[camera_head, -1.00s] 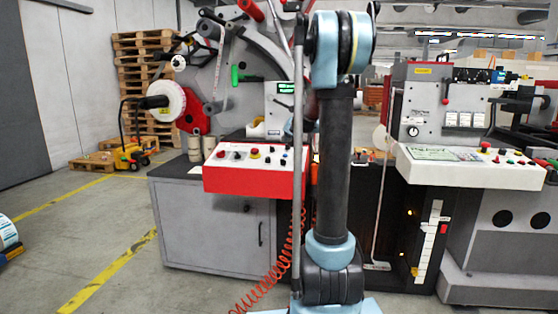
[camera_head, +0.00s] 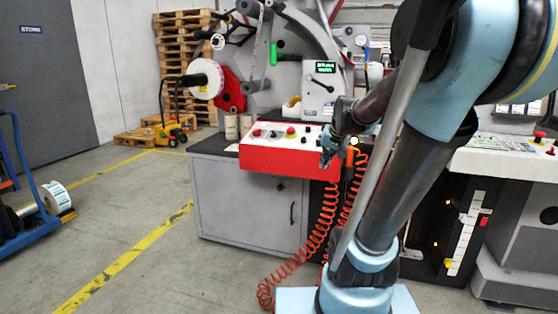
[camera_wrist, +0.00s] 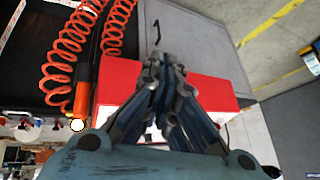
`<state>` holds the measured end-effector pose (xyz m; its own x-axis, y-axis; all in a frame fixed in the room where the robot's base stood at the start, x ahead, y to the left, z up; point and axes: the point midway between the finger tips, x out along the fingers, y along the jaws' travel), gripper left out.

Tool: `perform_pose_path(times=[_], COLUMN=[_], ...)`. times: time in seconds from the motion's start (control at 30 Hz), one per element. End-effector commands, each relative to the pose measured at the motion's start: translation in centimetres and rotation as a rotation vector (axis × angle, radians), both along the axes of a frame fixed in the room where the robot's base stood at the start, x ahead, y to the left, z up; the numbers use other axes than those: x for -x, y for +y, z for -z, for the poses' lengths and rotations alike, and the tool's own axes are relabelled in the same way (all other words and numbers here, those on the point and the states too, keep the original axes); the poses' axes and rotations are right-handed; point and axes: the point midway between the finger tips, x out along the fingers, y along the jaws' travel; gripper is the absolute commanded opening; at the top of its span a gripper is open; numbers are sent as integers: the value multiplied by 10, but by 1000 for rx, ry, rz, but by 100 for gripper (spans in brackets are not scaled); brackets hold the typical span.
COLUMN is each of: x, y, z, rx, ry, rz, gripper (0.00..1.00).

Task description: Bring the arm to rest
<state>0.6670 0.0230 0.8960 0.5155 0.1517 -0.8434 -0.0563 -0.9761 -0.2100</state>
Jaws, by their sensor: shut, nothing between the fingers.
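My arm (camera_head: 415,185) rises from its base at the right of the head view and folds forward. My gripper (camera_head: 328,150) is small in the head view, in front of the right end of the red control panel (camera_head: 275,160). In the wrist view my gripper (camera_wrist: 165,82) is shut with its fingertips together and nothing between them. The red panel (camera_wrist: 215,92) lies beyond the fingers there. Whether the fingers touch it cannot be told.
An orange coiled hose (camera_head: 318,230) hangs beside my arm; it also shows in the wrist view (camera_wrist: 60,60). A grey cabinet (camera_head: 240,205) stands under the red panel. A blue cart with a label roll (camera_head: 50,200) is at the left. The floor between is clear.

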Motion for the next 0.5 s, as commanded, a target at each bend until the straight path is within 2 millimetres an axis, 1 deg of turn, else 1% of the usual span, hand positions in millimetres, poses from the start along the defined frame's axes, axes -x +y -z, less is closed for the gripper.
perform_pose_path(times=[0.03, 0.1, 0.27, 0.3, 0.5], x=[20, 46, 101, 115, 179], y=[0, 0, -4, -5, -13], z=[9, 21, 49, 57, 96], rx=[14, 35, 84, 95, 154], ry=[23, 56, 133, 152, 248], rz=[-11, -24, -53, -61, -90], gripper=[0, 0, 0, 0, 0])
